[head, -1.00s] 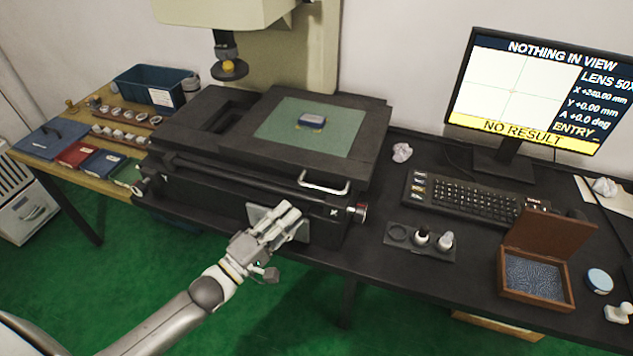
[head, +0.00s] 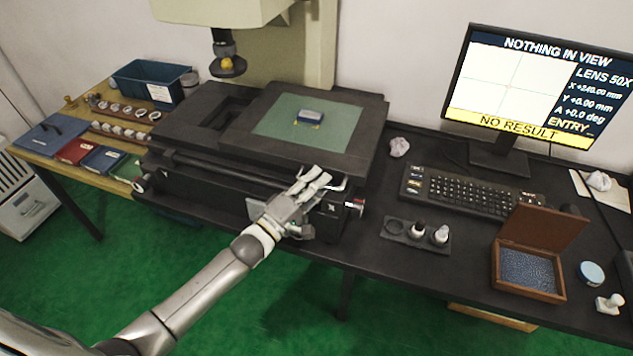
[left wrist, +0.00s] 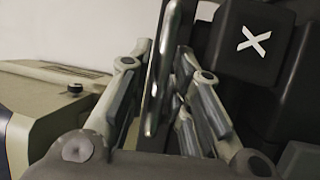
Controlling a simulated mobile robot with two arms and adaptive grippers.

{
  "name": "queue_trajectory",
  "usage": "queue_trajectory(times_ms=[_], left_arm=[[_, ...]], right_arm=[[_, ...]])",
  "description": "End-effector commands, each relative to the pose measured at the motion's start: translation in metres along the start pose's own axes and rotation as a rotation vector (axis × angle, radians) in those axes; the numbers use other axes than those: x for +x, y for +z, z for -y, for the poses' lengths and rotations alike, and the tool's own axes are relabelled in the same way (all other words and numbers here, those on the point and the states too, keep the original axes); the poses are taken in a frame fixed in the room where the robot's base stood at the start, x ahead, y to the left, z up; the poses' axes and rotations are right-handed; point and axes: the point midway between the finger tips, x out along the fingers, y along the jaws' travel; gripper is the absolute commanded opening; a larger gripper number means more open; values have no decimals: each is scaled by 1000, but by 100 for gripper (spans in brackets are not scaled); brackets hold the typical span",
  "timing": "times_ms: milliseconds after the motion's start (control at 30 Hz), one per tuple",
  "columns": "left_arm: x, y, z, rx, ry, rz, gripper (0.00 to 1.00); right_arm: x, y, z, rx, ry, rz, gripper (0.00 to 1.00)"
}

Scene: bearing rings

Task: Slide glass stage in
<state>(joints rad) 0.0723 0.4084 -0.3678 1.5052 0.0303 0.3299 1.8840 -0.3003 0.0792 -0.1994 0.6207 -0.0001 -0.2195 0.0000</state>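The stage (head: 366,125) is a dark frame with a greenish glass plate (head: 280,120), offset to the right on its black base, away from under the lens (head: 228,66). A metal handle (head: 343,184) is on the stage's front edge, partly hidden by my left gripper (head: 318,180). In the left wrist view the handle bar (left wrist: 160,70) stands between the two fingers of the left gripper (left wrist: 155,95), which look apart with a gap beside the bar. My right gripper is out of view.
A monitor (head: 535,90) reads "NOTHING IN VIEW". A keyboard (head: 470,190), a bottle holder (head: 395,230) and an open wooden box (head: 528,275) stand to the right. A blue bin (head: 147,80) is at the back left.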

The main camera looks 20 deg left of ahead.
Motion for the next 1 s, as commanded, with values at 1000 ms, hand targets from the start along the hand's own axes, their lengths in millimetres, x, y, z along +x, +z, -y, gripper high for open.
queue_trajectory(times_ms=[1000], left_arm=[[-17, -41, 2, 6, -5, -3, 0]], right_arm=[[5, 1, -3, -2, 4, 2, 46]])
